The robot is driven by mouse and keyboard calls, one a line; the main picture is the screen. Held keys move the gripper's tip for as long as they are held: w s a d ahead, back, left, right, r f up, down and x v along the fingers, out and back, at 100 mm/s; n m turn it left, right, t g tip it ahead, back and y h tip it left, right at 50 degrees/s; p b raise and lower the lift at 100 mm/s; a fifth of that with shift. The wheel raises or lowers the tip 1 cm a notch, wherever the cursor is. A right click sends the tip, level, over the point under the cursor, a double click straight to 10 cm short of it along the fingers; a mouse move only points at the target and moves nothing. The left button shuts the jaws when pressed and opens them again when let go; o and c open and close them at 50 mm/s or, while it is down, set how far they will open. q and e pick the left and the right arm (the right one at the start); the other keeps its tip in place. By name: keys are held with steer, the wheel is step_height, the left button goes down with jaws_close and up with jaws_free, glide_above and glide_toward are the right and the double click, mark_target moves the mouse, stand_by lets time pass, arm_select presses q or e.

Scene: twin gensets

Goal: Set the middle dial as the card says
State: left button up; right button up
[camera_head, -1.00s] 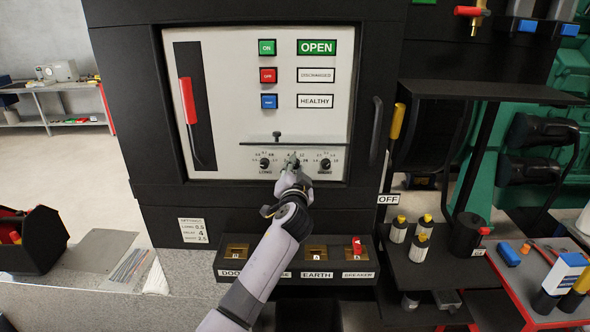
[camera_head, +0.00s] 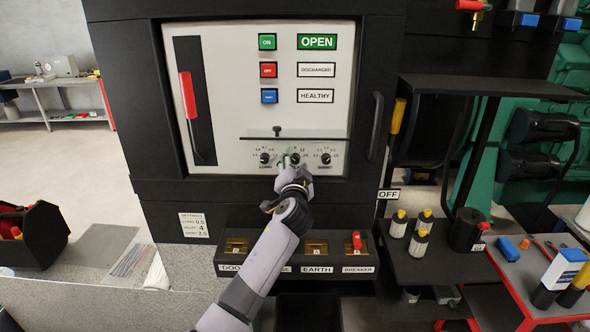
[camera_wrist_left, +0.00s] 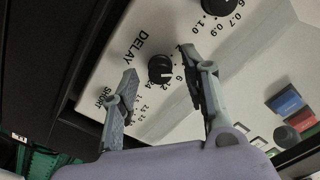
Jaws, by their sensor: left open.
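The middle dial (camera_head: 295,158) is a small black knob in the row below the clear strip. It also shows in the left wrist view (camera_wrist_left: 160,68), labelled DELAY, with numbers around it. My left gripper (camera_head: 288,160) is open in front of it and partly hides its scale. In the left wrist view the left gripper's fingers (camera_wrist_left: 159,66) are spread, one on each side of the dial; I cannot tell whether they touch it. The settings card (camera_head: 195,226) is on the black front at lower left and appears to read long 0.5, delay 4, short 2.5.
The left dial (camera_head: 265,158) and right dial (camera_head: 325,158) are close on either side. A clear strip (camera_head: 290,139) juts above the dials. A red-handled lever (camera_head: 188,98) is at left, and a row of labelled brass plates (camera_head: 317,247) lies below my arm.

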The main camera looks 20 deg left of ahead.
arm_select(q)
steer(key=v, duration=1.2)
